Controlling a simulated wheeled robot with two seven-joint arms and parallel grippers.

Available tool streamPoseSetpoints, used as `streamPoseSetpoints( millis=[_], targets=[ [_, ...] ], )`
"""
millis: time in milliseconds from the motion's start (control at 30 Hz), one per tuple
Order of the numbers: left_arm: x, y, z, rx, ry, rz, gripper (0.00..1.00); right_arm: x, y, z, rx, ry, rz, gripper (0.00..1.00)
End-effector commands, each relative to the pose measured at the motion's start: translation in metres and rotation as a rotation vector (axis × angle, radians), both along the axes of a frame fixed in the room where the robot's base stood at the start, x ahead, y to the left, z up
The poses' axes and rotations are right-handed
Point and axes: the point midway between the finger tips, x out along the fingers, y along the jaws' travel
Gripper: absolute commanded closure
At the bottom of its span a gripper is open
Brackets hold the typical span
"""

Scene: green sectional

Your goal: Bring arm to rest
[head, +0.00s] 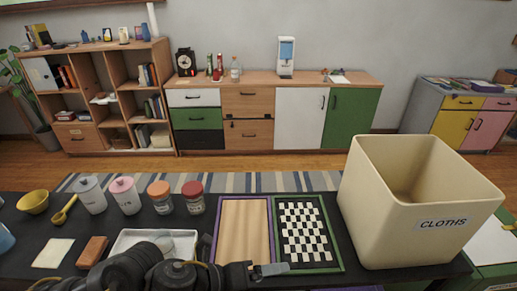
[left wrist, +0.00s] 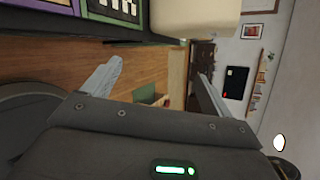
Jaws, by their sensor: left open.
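My left arm (head: 130,268) comes in along the bottom edge of the head view and reaches right, in front of the table's near side. My left gripper (head: 272,270) is near the lower edge of the checkered board (head: 305,232). In the left wrist view its two fingers (left wrist: 158,85) stand wide apart with nothing between them. Wooden floor shows beyond the fingers. My right gripper is not in view.
The black table (head: 20,255) holds a cream bin marked CLOTHS (head: 385,225), a wooden board (head: 243,228), a white tray (head: 185,240), several jars (head: 160,195), a yellow bowl (head: 33,202) and a brown block (head: 92,251). Cabinets (head: 300,115) line the far wall.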

Motion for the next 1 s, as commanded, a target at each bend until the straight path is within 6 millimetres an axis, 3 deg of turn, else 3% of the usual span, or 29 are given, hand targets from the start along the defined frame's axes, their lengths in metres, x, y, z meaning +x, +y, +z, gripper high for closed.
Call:
streamPoseSetpoints(
  millis=[67,167,267,333,500,600,900,1000],
  targets=[
    [0.007,-0.002,0.006,-0.162,0.168,0.213,0.15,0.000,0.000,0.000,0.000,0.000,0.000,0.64],
    [0.022,0.017,0.002,-0.343,0.392,0.509,0.15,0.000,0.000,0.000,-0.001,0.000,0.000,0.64],
    [0.030,0.053,-0.020,-0.500,0.634,0.832,0.15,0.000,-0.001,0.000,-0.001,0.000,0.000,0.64],
    [0.026,0.087,-0.045,-0.592,0.803,1.072,0.15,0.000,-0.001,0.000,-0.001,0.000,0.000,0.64],
    [-0.016,0.164,-0.111,-0.743,1.125,1.603,0.15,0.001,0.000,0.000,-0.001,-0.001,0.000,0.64],
    [-0.046,0.195,-0.137,-0.789,1.236,1.829,0.15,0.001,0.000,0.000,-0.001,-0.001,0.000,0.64],
    [-0.140,0.256,-0.184,-0.850,1.412,2.351,0.15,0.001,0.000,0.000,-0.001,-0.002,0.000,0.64],
    [-0.125,0.252,-0.219,-0.829,1.412,2.338,0.15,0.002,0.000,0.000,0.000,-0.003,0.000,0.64]
  ],
)
